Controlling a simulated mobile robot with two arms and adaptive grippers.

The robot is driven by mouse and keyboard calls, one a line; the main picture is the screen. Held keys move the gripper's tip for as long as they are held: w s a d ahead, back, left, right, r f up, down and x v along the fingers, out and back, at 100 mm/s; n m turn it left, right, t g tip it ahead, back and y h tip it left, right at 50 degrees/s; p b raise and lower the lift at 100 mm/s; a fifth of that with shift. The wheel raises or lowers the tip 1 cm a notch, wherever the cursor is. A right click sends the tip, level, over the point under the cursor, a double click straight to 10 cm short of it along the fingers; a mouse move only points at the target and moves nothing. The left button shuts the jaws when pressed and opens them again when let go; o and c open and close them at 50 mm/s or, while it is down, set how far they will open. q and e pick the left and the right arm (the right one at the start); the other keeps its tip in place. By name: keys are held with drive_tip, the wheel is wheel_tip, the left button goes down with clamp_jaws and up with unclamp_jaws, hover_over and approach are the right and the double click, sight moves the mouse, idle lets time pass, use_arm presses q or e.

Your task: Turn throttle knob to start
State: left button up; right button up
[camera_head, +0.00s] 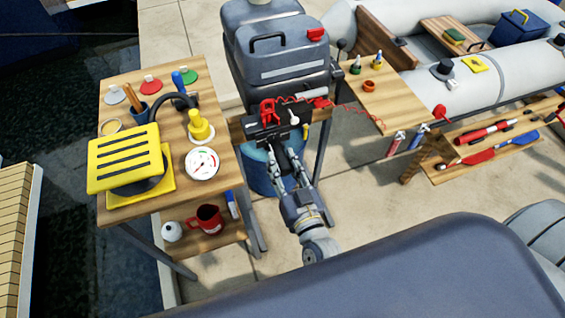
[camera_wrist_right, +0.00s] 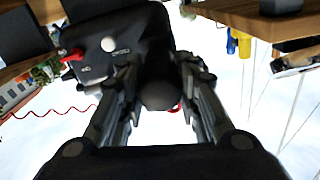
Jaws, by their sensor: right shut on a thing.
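The throttle unit (camera_head: 268,133) is a black box mounted at the wooden board beside the grey tank, with red parts and a red coiled cord on top. In the right wrist view its dark panel (camera_wrist_right: 125,38) has a small white round button and a red piece at left. A dark rounded knob (camera_wrist_right: 158,95) stands out between the fingers. My right gripper (camera_head: 284,152) reaches up to the front of the unit; in the wrist view its fingers (camera_wrist_right: 159,75) are shut on the knob from both sides. The knob's markings and angle are hidden. My left gripper is not in view.
A wooden table at left holds a yellow box (camera_head: 125,158), a gauge (camera_head: 202,164) and tools; a red mug (camera_head: 208,219) is on its lower shelf. A grey tank (camera_head: 285,52) stands behind the unit. A wooden bench (camera_head: 385,95) and an inflatable boat are at right.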

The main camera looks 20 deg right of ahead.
drive_tip(key=shift+m, duration=0.4)
drive_tip(key=m+p, duration=0.1)
drive_tip(key=m, duration=0.1)
drive_tip(key=shift+m, duration=0.4)
drive_tip(key=shift+m+p, duration=0.45)
drive_tip(key=shift+m, duration=1.65)
drive_tip(key=shift+d, duration=0.1)
drive_tip(key=o, duration=1.1)
drive_tip(key=shift+c, duration=0.2)
drive_tip(key=shift+s, duration=0.15)
drive_tip(key=s, duration=1.1)
drive_tip(key=shift+s+d, duration=0.2)
drive_tip(key=shift+s, duration=0.15)
